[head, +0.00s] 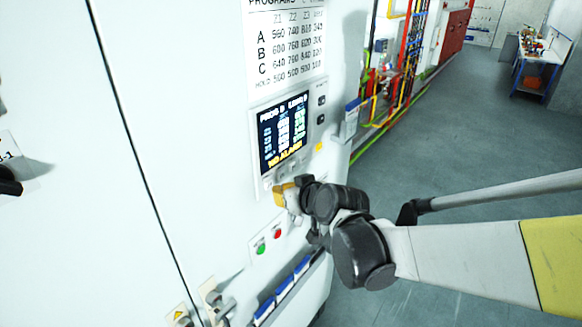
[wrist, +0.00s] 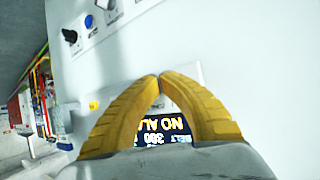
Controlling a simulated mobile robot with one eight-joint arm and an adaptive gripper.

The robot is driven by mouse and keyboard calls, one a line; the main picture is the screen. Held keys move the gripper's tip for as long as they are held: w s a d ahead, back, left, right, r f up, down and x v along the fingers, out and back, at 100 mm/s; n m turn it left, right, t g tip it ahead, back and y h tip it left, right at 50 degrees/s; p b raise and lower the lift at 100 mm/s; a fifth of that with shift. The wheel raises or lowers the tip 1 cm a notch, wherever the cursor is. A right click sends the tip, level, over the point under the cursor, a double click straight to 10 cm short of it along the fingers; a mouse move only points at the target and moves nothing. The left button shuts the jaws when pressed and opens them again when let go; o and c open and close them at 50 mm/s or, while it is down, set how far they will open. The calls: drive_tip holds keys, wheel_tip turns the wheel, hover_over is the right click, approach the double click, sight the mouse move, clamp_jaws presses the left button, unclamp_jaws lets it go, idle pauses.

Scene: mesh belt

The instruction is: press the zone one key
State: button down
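The control panel's lit display (head: 283,132) is on the white cabinet front in the head view. Part of it shows upside down between my fingers in the wrist view (wrist: 170,122). A pale key strip (head: 267,183) runs under the display. My gripper's yellow fingers cover part of this strip, and I cannot make out which key is zone one. My gripper (head: 279,190) is at the strip's lower edge. In the wrist view its fingertips (wrist: 160,77) meet, with nothing seen between them. I cannot tell whether they touch the panel.
Green (head: 261,248) and red (head: 278,234) buttons sit below my gripper. A printed programs chart (head: 288,48) is above. A blue-topped holder (head: 351,118) projects at the cabinet's right edge. Open floor (head: 480,130) lies right.

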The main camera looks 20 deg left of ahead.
drive_tip(key=shift+a, duration=0.2)
drive_tip(key=shift+w+a, duration=0.15)
drive_tip(key=shift+a, duration=0.1)
drive_tip(key=shift+w+a+b, duration=0.15)
drive_tip(key=shift+a+b, duration=0.15)
drive_tip(key=shift+b, duration=0.05)
idle(0.9)
drive_tip(key=shift+d, duration=0.1)
drive_tip(key=shift+s+d, duration=0.35)
drive_tip(key=shift+d, duration=0.3)
drive_tip(key=shift+s+d, duration=0.3)
drive_tip(key=shift+d, duration=0.45)
drive_tip(key=shift+s+d, duration=0.35)
drive_tip(key=shift+d, duration=0.45)
drive_tip(key=shift+s+d, duration=0.3)
drive_tip(key=shift+d, duration=0.45)
